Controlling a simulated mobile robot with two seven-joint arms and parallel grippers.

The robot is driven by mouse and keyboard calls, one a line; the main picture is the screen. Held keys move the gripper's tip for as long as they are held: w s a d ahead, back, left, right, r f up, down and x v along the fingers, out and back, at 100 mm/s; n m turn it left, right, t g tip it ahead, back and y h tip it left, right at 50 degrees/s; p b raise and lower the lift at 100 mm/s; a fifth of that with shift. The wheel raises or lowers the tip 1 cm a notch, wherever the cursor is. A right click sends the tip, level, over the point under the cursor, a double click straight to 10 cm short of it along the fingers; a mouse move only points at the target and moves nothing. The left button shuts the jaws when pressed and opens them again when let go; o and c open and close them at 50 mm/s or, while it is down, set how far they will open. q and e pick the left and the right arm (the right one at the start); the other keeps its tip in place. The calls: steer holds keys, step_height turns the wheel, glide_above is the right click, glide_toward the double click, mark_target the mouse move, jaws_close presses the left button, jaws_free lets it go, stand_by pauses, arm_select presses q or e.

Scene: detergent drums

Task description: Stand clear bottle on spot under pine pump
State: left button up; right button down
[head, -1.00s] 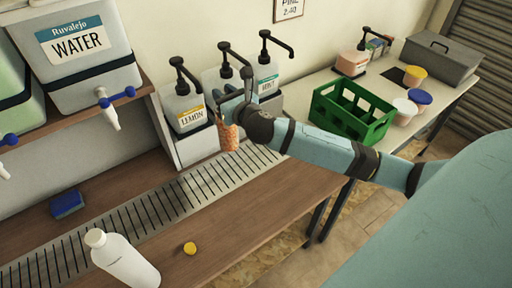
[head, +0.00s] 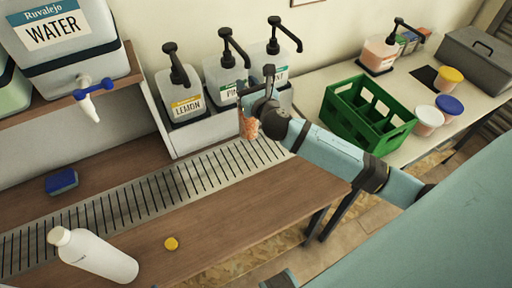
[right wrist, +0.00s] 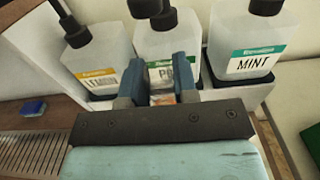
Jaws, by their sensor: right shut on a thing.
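The pine pump jug (head: 228,92) stands between the lemon jug and the mint jug; its black spout points forward. It also shows in the right wrist view (right wrist: 166,44), its label partly hidden by my fingers. My right gripper (head: 262,92) is in front of the pine and mint jugs, shut on a small mottled orange thing (head: 248,126), apparently the clear bottle. It hangs roughly upright below the fingers, over the back of the drain grate. In the wrist view only a sliver of it shows between the fingers (right wrist: 160,92). I cannot tell whether its base touches the grate.
The lemon jug (head: 186,100) and mint jug (head: 272,68) flank the pine one. A white bottle (head: 95,256), yellow cap (head: 171,243) and blue sponge (head: 61,181) are on the left. A green crate (head: 366,112) stands right. The drain grate (head: 130,204) is mostly clear.

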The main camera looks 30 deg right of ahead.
steer(key=shift+d, duration=0.15)
steer(key=shift+d+f, duration=0.1)
steer(key=shift+f, duration=0.2)
step_height(320, 180, down, 10)
steer(key=b, duration=0.2)
steer(key=shift+r+b, duration=0.25)
steer(key=shift+b, duration=0.15)
steer(key=shift+f, duration=0.15)
steer(key=c, duration=0.9)
jaws_free()
steer(key=shift+f, duration=0.1)
